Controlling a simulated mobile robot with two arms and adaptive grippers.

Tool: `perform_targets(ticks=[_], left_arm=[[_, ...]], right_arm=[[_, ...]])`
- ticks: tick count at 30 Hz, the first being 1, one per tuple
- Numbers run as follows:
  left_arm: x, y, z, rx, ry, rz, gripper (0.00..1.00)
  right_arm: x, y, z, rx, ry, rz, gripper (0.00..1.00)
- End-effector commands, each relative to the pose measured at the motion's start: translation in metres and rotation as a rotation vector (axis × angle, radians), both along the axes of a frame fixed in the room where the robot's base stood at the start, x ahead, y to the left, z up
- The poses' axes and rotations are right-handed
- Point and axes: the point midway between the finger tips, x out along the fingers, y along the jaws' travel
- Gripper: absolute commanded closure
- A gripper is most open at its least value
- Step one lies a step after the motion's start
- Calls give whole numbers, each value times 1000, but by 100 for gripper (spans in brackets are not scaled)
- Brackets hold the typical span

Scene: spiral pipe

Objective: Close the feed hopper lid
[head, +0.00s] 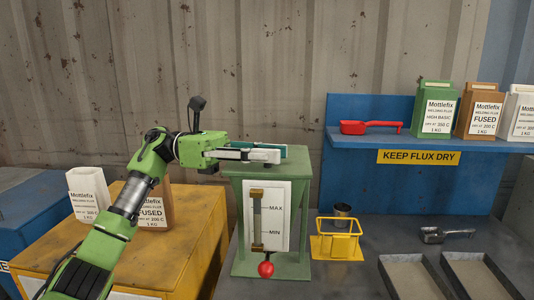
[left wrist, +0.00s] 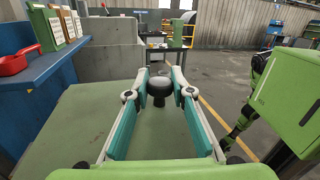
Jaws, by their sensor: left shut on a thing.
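The feed hopper (head: 240,215) is a green stand with a white MAX/MIN level panel and a red ball at its foot. Its flat green lid (head: 292,168) lies level across the top in the head view; whether any gap is left under it cannot be told. The lid also fills the lower middle of the left wrist view (left wrist: 85,115). My left gripper (head: 272,155) is low over the lid. In the left wrist view its fingers (left wrist: 158,80) are shut on a dark round knob (left wrist: 158,90) standing on the lid.
A blue shelf (head: 390,143) at the right holds a red scoop (head: 368,128) and flux boxes. A yellow frame (head: 337,240), a metal scoop (head: 445,234) and trays (head: 408,270) are on the bench right of the hopper. Flux bags (head: 88,190) stand on a yellow cabinet at left.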

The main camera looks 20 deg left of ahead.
Motion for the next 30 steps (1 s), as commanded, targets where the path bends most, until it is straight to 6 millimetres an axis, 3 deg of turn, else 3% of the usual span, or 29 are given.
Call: perform_targets(ticks=[6, 7, 8, 9, 20, 25, 30], left_arm=[[-1, -1, -4, 9, 4, -4, 100], [-1, -1, -4, 9, 4, -4, 71], [-1, -1, -4, 8, 4, -4, 63], [-1, -1, -4, 8, 4, -3, 61], [0, 3, -2, 3, 3, 1, 61], [1, 25, -3, 2, 6, 3, 61], [1, 63, -4, 2, 5, 3, 61]], right_arm=[[1, 0, 0, 0, -2, 0, 0], [1, 0, 0, 0, -2, 0, 0], [1, 0, 0, 0, -2, 0, 0], [1, 0, 0, 0, -2, 0, 0], [0, 3, 0, 4, 0, -2, 0], [0, 3, 0, 3, 1, -2, 0], [-1, 2, 0, 3, 2, -1, 0]])
